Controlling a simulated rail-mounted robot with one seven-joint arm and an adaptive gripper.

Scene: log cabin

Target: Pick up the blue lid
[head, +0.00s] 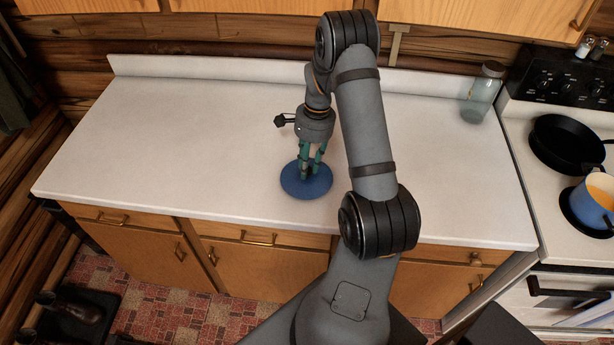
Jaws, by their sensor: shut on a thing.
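The blue lid (293,187) is a flat round disc at the front middle of the white countertop, close to the counter's front edge. My gripper (309,173) points down over the lid, and its fingers are close together at the lid's middle. It is shut on the lid, at a part that the fingers hide. I cannot tell whether the lid rests on the counter or is slightly above it.
The white countertop (190,130) is clear around the lid. A glass jar (481,95) stands at its back right. On the stove at the right are a black pan (568,143) and a blue pot (592,200). Wooden cabinets hang above the back edge.

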